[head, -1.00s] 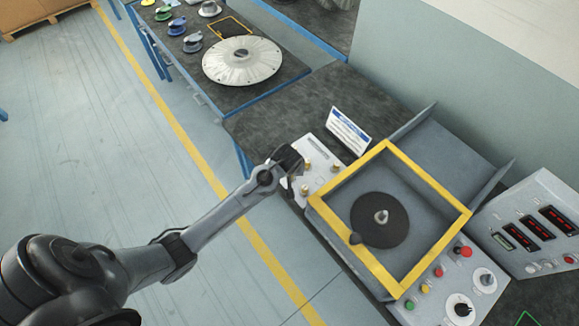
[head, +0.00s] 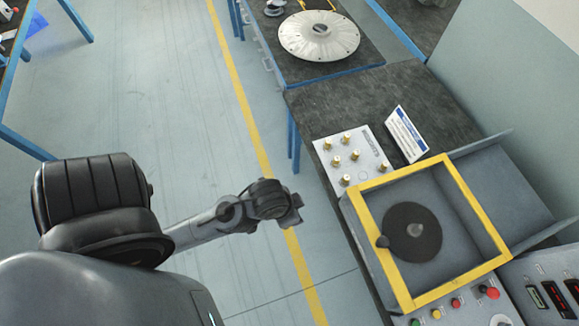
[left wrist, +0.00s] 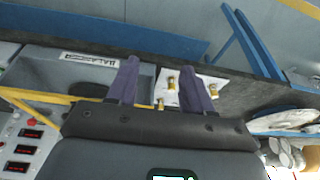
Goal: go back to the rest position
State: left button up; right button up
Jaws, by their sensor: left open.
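My left gripper (head: 294,208) is in the head view, over the floor to the left of the bench and apart from everything. In the left wrist view its two fingers (left wrist: 160,85) stand apart with nothing between them in their grip. Beyond them, that view shows the white plate with brass knobs (left wrist: 186,88) on the bench edge. My right gripper does not show in either view.
The yellow-framed box (head: 480,208) with a dark disc (head: 413,234) stands on the bench. The white plate with brass knobs (head: 352,156) and a sign (head: 407,135) are beside it. A silver round cover (head: 318,37) lies farther back. The floor (head: 160,110) at left is clear.

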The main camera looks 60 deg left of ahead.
pick_arm(q)
jog(key=shift+s+d+r, duration=0.15)
jog(key=shift+s+r, duration=0.25)
jog(key=shift+s, duration=0.1)
notch_tip(320, 180, up, 19)
jog(key=p, duration=1.8)
jog(key=shift+f+p, duration=0.2)
jog(key=shift+p, duration=0.1)
